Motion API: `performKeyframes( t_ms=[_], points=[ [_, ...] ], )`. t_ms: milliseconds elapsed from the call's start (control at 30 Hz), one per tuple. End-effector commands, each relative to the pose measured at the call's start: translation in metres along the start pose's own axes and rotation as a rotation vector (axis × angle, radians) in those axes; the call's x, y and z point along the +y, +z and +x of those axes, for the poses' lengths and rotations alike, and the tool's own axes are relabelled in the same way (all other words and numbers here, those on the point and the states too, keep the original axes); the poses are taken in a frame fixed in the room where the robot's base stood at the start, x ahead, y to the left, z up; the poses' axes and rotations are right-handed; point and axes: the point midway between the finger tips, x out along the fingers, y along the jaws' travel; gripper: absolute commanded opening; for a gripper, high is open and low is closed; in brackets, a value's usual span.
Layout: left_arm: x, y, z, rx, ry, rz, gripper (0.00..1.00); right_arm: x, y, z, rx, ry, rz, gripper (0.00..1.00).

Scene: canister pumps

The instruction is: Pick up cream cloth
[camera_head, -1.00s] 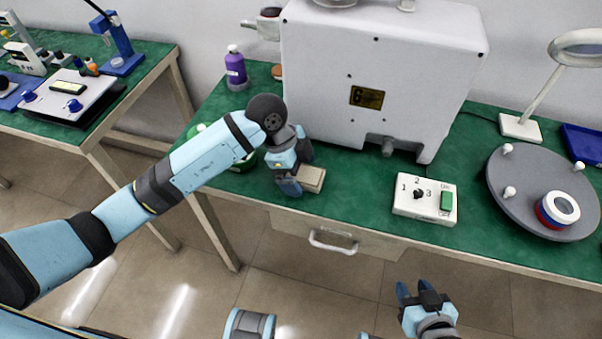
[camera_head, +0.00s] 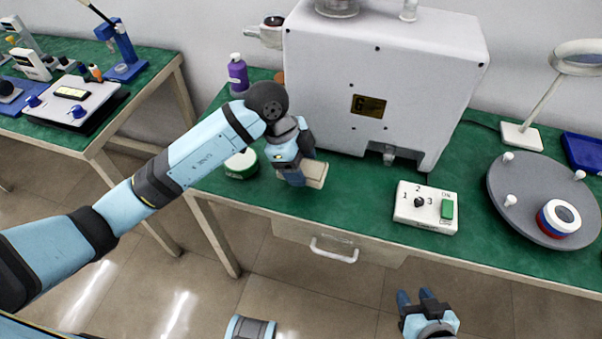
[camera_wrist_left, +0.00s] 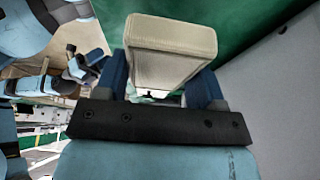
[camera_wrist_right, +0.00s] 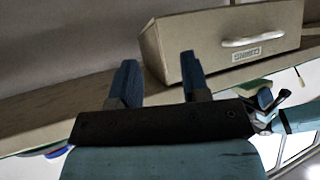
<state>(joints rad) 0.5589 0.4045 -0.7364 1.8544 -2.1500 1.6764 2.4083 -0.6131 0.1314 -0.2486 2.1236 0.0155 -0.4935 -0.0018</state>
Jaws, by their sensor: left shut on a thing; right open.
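The cream cloth (camera_head: 315,174) is a folded, block-like beige pad near the front edge of the green bench. My left gripper (camera_head: 296,180) is shut on it. In the left wrist view the cloth (camera_wrist_left: 172,45) sits between the two blue fingers (camera_wrist_left: 165,85), with green bench top behind it. Whether the cloth touches the bench is hard to tell. My right gripper (camera_head: 420,299) is open and empty in front of the bench, below its top. In the right wrist view its fingers (camera_wrist_right: 158,80) are apart, with the drawer beyond.
A white machine (camera_head: 385,80) stands behind the cloth. A green-and-white round tin (camera_head: 241,165) and a purple bottle (camera_head: 237,73) are to the left. A switch box (camera_head: 425,207) and a grey turntable (camera_head: 510,205) are to the right. A drawer handle (camera_head: 333,252) sticks out in front.

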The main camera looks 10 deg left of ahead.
Motion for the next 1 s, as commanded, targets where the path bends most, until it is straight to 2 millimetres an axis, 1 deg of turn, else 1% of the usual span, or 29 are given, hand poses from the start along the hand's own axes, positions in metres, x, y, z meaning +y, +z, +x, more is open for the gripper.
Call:
performKeyframes(
  t_ms=[33, 200, 300, 400, 500, 600, 700, 1000],
  points=[
    [-0.001, -0.007, -0.018, 0.0, -0.005, 0.004, 0.41, 0.0, -0.003, -0.002, -0.002, 0.0, 0.002, 0.43],
    [-0.001, -0.028, -0.067, 0.001, -0.006, 0.004, 0.41, 0.001, -0.001, -0.003, -0.016, 0.001, 0.007, 0.43],
    [-0.001, -0.038, -0.091, 0.001, -0.005, 0.004, 0.41, 0.001, -0.001, -0.004, -0.02, 0.002, 0.01, 0.43],
    [-0.001, -0.047, -0.112, 0.001, -0.004, 0.004, 0.41, 0.001, -0.004, -0.004, -0.02, 0.002, 0.013, 0.43],
    [-0.001, -0.053, -0.127, 0.0, -0.003, 0.002, 0.41, 0.001, -0.005, -0.005, -0.018, 0.003, 0.015, 0.43],
    [-0.001, -0.057, -0.137, 0.0, -0.002, 0.001, 0.41, 0.001, -0.006, -0.005, -0.019, 0.003, 0.017, 0.43],
    [0.0, -0.059, -0.142, 0.0, -0.001, 0.0, 0.41, 0.001, -0.006, -0.005, -0.02, 0.003, 0.018, 0.43],
    [0.0, -0.06, -0.144, 0.0, 0.0, 0.0, 0.41, 0.002, -0.005, -0.004, -0.021, 0.004, 0.018, 0.43]
  ],
)
